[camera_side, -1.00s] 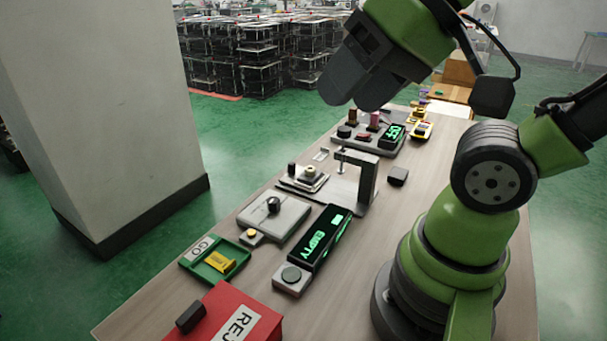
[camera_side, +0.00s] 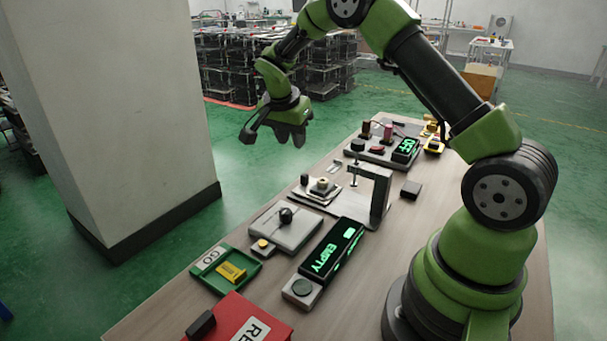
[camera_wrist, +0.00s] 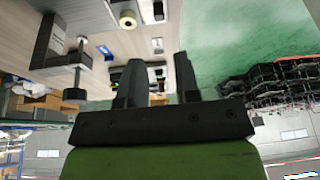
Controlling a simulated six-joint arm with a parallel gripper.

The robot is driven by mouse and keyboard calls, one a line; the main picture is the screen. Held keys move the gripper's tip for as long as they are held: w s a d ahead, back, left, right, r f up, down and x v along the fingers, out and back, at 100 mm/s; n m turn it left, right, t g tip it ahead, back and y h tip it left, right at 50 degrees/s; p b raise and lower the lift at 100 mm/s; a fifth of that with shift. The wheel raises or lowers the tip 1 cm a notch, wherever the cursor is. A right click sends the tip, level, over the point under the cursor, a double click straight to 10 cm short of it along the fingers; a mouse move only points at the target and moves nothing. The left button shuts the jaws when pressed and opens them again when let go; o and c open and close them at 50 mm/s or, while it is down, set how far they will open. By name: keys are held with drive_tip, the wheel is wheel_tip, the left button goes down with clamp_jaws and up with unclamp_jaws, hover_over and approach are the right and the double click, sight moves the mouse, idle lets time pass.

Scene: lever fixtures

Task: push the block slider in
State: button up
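A low pale plate (camera_side: 314,194) carries a black knob (camera_side: 304,179) and a cream round piece (camera_side: 322,184). It sits by a grey arch-shaped press (camera_side: 378,180) with a thin vertical pin. I take this plate as the block slider, but cannot be sure. My gripper (camera_side: 290,143) hangs beyond the table's far-left edge, above the green floor, with its fingers pointing down. It is clear of the plate. In the wrist view my gripper (camera_wrist: 158,65) has its fingers apart with nothing held. The cream piece (camera_wrist: 127,20) shows at the top there.
A grey box with a dark knob (camera_side: 287,230), a black EMPTY display (camera_side: 335,248), a green GO tray (camera_side: 213,282) and a red box (camera_side: 232,318) stand nearer. A switch panel (camera_side: 370,152) stands farther back. A pillar (camera_side: 130,100) is left of the table.

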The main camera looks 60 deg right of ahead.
sight(304, 175)
drive_tip(key=shift+m+g, duration=0.3)
drive_tip(key=shift+m, duration=0.2)
drive_tip(key=x, duration=1.3)
drive_tip(key=shift+w+d+f, duration=0.2)
drive_tip(key=shift+d+f, duration=0.05)
drive_tip(key=shift+d, duration=0.15)
clamp_jaws()
